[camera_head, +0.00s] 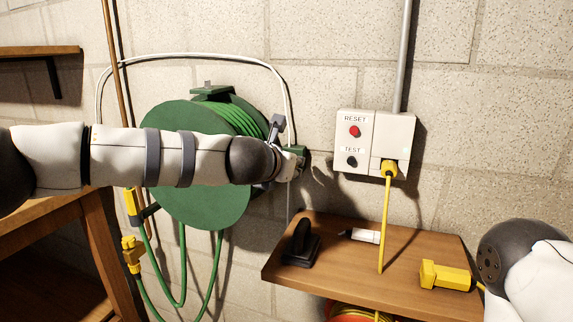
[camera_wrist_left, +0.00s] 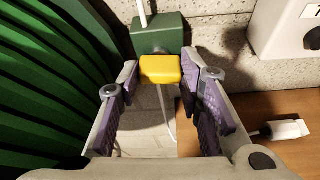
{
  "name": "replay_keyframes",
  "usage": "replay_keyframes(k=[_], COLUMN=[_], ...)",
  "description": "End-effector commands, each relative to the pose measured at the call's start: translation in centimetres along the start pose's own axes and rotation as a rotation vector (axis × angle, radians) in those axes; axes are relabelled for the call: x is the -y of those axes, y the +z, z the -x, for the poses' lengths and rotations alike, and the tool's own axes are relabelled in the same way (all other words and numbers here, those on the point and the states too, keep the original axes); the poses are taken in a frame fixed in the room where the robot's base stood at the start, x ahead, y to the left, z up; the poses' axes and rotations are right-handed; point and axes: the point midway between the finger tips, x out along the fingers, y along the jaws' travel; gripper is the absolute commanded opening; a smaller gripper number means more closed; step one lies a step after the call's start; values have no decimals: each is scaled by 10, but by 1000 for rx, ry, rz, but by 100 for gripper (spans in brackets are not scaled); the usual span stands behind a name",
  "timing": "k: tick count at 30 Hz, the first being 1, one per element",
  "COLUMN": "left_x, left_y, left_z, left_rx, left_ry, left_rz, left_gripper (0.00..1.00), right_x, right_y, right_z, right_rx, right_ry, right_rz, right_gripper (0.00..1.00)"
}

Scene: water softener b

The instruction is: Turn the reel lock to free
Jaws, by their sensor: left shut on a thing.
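The green hose reel (camera_head: 190,205) is mounted on the block wall, partly hidden behind my left arm. A small green box (camera_head: 296,150) sits at the reel's right side; in the left wrist view it shows as a green housing (camera_wrist_left: 158,36). A yellow knob (camera_wrist_left: 160,69), which looks like the reel lock, sticks out from this housing. My left gripper (camera_head: 293,170) is at the box, with its purple-padded fingers (camera_wrist_left: 160,80) shut on the yellow knob from both sides. In the head view the knob is hidden by the gripper. My right gripper is out of view.
A wooden shelf (camera_head: 335,268) stands below right, holding a black stand (camera_head: 300,245), a white tube (camera_head: 365,236) and a yellow connector (camera_head: 445,275). A yellow cord (camera_head: 386,225) hangs from the RESET/TEST outlet box (camera_head: 354,140). A wooden bench (camera_head: 60,215) is at left.

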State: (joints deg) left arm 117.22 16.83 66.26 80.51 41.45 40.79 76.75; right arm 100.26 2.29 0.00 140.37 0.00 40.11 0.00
Motion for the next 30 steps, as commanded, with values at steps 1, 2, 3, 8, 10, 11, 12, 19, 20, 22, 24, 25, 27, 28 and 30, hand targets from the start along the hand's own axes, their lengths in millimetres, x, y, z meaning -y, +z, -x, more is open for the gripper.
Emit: replay_keyframes(k=[1, 2, 3, 8, 10, 11, 12, 19, 20, 22, 24, 25, 27, 28, 30], left_x=[-1, -1, -1, -1, -1, -1, -1, -1, -1, -1, -1, -1, -1, -2, -1], left_y=[2, 2, 2, 2, 2, 2, 2, 1, 1, 1, 1, 0, 1, 1, 1], left_z=[0, 0, 0, 0, 0, 0, 0, 0, 0, 0, 0, 1, 6, 10, 24], left_rx=[4, 4, 4, 4, 4, 4, 4, 2, 2, 1, 1, 1, 1, 0, 1], left_ry=[0, 0, -1, -1, -1, -1, -1, -1, 0, 0, 0, 0, -1, -1, -2], left_rz=[3, 5, 6, 7, 7, 6, 6, 6, 6, 6, 6, 6, 7, 7, 6], left_gripper=[5, 5, 5, 5, 5, 5, 5, 53, 53, 53, 53, 53, 53, 53, 53], right_x=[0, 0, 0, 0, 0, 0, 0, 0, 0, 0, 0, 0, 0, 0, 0], right_y=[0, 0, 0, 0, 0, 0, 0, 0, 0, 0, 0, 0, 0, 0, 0], right_z=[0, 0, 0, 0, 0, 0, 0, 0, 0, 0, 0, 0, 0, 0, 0], right_rx=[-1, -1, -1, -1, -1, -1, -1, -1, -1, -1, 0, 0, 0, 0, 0], right_ry=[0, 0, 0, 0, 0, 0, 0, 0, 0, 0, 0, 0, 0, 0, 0], right_rz=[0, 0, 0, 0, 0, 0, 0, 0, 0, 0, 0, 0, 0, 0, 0], right_gripper=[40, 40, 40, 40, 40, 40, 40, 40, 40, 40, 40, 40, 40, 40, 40])
